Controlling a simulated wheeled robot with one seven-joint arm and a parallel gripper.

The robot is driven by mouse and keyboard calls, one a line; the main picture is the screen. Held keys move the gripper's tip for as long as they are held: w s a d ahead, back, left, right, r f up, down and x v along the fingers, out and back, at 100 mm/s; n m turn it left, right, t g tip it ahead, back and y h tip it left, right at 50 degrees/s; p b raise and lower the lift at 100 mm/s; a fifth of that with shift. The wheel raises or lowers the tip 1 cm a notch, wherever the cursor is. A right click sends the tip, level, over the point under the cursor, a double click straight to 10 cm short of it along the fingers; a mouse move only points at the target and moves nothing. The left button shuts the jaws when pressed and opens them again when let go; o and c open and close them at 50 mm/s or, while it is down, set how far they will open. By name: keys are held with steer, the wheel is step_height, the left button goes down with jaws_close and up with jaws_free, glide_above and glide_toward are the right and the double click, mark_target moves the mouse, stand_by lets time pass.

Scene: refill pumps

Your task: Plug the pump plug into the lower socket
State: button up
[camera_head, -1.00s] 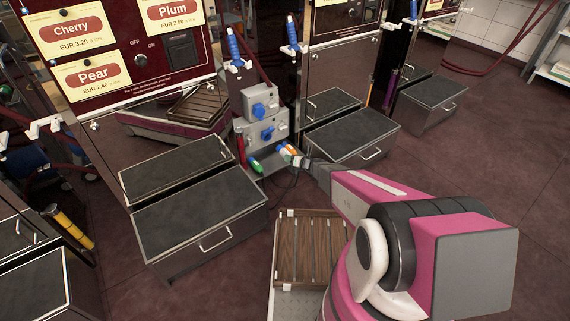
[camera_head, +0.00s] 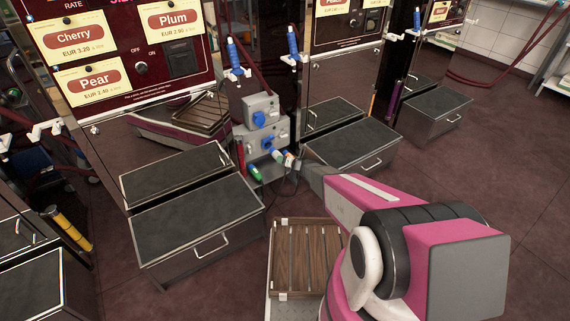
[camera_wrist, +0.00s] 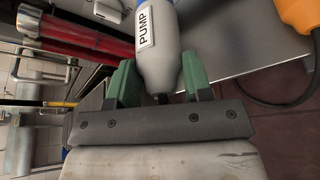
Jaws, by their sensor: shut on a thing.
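The pump plug (camera_wrist: 167,38) is light grey with a PUMP label and a blue front end. My gripper (camera_wrist: 158,82) is shut on it, with a green finger on each side. In the head view the plug's blue end (camera_head: 277,155) shows just below and right of the lower socket (camera_head: 266,142), apart from it as far as I can tell. The lower socket is a blue-covered outlet on a grey box. The upper socket (camera_head: 259,119) sits on a similar box above. The far tip of the plug is cut off in the wrist view.
An orange connector (camera_wrist: 298,12) with a dark cable lies to the right in the wrist view. Step boxes (camera_head: 196,219) stand left and right. A red cylinder (camera_wrist: 75,38) shows at upper left.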

mark_target(277, 153)
steer(key=shift+w+a, duration=0.55)
steer(key=shift+w, duration=0.3)
steer(key=shift+w+a, duration=0.55)
steer(key=shift+w, duration=0.25)
steer(key=shift+w+a, duration=0.5)
steer(key=shift+w, duration=0.2)
steer(key=shift+w+a, duration=0.45)
steer(key=shift+w, duration=0.25)
stand_by(0.8)
steer(key=o, duration=1.2)
steer(key=shift+c, duration=0.2)
steer(key=shift+d, duration=0.1)
